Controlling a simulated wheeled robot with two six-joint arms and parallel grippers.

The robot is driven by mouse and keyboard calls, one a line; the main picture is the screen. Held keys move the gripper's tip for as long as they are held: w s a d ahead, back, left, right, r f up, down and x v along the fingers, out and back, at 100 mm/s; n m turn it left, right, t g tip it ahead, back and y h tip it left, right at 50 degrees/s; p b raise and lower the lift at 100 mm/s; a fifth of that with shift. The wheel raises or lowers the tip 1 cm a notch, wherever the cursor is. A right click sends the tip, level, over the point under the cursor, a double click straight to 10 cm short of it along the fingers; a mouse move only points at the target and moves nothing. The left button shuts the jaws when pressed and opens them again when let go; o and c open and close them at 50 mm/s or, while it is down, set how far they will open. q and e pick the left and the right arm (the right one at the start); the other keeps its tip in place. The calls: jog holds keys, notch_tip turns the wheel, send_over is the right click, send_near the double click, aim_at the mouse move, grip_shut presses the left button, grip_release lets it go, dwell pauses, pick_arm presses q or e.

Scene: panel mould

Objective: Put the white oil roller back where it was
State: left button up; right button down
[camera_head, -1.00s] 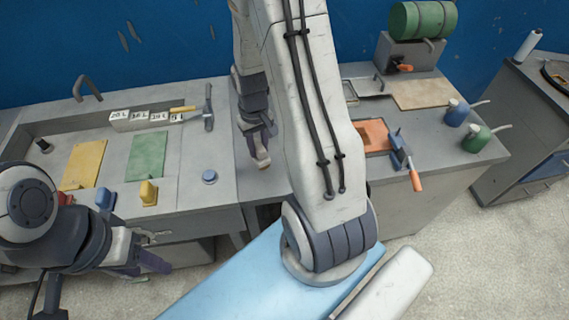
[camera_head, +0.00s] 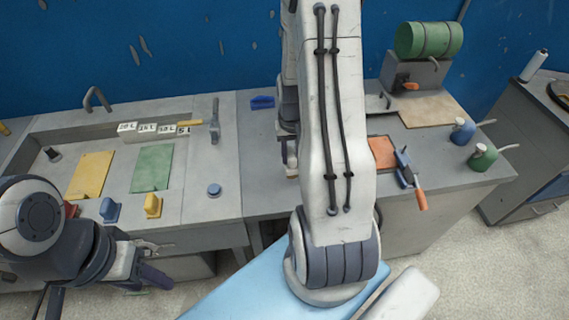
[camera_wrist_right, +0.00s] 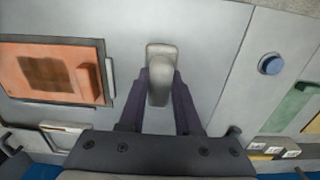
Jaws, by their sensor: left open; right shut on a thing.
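My right gripper (camera_wrist_right: 160,88) is shut on a pale grey-white piece, seemingly the white oil roller (camera_wrist_right: 161,56). In the head view my right gripper (camera_head: 290,150) is over the bench's middle, partly hidden behind my arm, with the pale piece (camera_head: 291,168) at its tip. I cannot tell whether the piece touches the bench. An orange tray (camera_wrist_right: 30,90) with a dark patch and an orange block lies left of the gripper in the wrist view; it also shows in the head view (camera_head: 382,152). My left gripper (camera_head: 165,264) is open and empty, low in front of the bench.
Green (camera_head: 155,167) and yellow (camera_head: 90,174) sheets, several white labelled blocks (camera_head: 147,128) and a hammer (camera_head: 214,120) lie on the left. A blue round knob (camera_head: 214,190) stands near bare bench top.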

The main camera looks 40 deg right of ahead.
aim_at(285, 167)
jog(key=shift+w+a+f, duration=0.5)
jog(key=shift+w+a, duration=0.05)
jog(key=shift+w, duration=0.15)
notch_tip(285, 167, down, 4)
jog(key=shift+r+p, duration=0.1)
jog(key=shift+p, duration=0.45)
jog(key=shift+w, duration=0.1)
jog(key=shift+f, duration=0.2)
jog(key=shift+f, duration=0.15)
jog(key=c, duration=0.6)
grip_release()
